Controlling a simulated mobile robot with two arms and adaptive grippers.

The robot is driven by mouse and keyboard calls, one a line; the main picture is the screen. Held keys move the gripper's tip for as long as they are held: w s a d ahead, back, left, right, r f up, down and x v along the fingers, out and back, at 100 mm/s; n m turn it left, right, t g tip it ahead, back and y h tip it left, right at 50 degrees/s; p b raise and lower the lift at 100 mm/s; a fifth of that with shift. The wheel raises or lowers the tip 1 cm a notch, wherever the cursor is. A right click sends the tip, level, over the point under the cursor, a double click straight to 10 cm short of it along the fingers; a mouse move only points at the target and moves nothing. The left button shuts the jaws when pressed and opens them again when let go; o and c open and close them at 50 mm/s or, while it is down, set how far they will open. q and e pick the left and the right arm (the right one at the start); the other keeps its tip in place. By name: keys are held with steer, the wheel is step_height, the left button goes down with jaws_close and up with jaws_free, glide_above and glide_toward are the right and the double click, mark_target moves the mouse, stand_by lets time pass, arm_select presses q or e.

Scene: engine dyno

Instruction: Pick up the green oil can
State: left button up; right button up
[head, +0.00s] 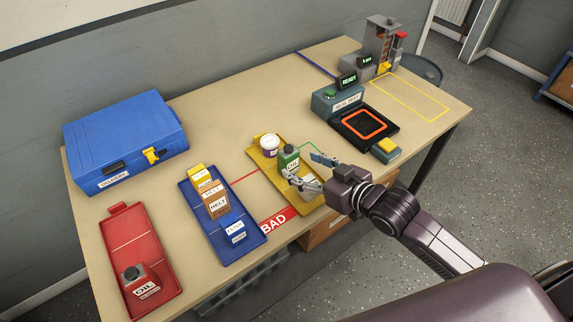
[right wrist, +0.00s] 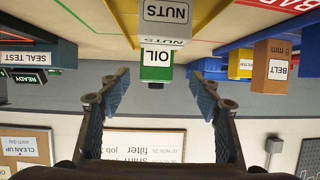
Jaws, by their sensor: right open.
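The green oil can (head: 288,158) stands in the yellow tray (head: 256,167), its dark cap on top. In the right wrist view, which is upside down, the can (right wrist: 157,73) with its OIL label shows ahead, between my two fingers. My right gripper (head: 309,169) is open and empty, just to the right of the can in the head view, fingers pointing toward it. A grey NUTS box (right wrist: 166,22) is in the same tray, partly hidden by the gripper in the head view. My left gripper is not in view.
A white-and-purple tub (head: 269,145) stands beside the can. A blue tray (head: 244,250) with several boxes, a red tray (head: 117,232) with a grey oil can (head: 135,278), and a blue case (head: 126,140) are on the left. The seal tester (head: 337,98) is behind right.

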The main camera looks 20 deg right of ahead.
mark_target(293, 160)
steer(key=x, duration=0.5)
steer(key=p+x, duration=0.1)
steer(key=x, duration=0.1)
steer(key=shift+w+d+f, duration=0.15)
steer(key=shift+w+f, duration=0.1)
steer(key=shift+w, duration=0.15)
steer(key=c, duration=1.4)
steer(key=shift+r, duration=0.1)
